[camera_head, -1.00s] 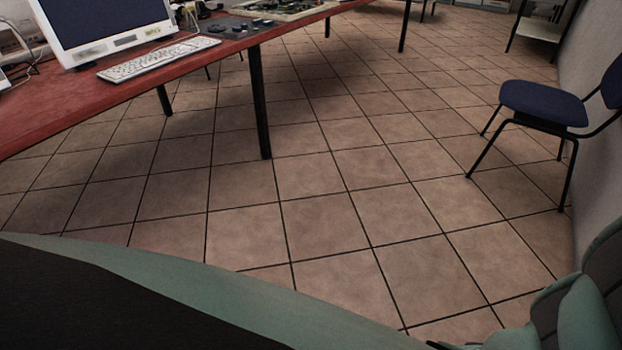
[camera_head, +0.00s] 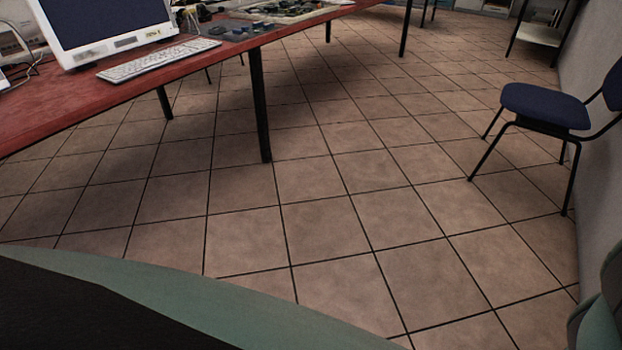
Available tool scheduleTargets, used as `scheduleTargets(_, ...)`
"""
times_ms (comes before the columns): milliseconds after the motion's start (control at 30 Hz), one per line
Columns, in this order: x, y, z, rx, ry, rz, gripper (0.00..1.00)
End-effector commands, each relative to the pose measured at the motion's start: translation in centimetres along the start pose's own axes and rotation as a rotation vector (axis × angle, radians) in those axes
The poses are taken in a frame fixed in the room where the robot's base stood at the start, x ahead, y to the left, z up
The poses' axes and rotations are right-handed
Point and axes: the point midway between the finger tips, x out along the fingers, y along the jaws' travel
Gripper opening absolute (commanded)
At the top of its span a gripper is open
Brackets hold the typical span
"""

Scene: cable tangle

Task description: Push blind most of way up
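No blind shows in the head view. My gripper is not in view, so its opening and what it holds cannot be seen. Part of my own body (camera_head: 90,310), black with a green edge, fills the lower left. A green part (camera_head: 598,325) shows at the lower right edge and appears to be mine too.
A red-topped table (camera_head: 60,112) with a monitor (camera_head: 105,22), a keyboard (camera_head: 158,60) and small items stands at the upper left. Its dark leg (camera_head: 259,105) reaches the floor. A blue chair (camera_head: 545,104) stands by the right wall. The tiled floor (camera_head: 330,210) between is clear.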

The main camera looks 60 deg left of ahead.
Motion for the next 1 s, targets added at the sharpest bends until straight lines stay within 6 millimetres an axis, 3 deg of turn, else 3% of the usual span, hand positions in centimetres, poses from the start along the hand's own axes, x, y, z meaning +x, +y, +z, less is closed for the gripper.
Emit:
scheduleTargets(67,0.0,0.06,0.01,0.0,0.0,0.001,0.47)
scheduleTargets(500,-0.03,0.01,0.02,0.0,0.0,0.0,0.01)
scheduleTargets(1000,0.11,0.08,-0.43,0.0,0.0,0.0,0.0)
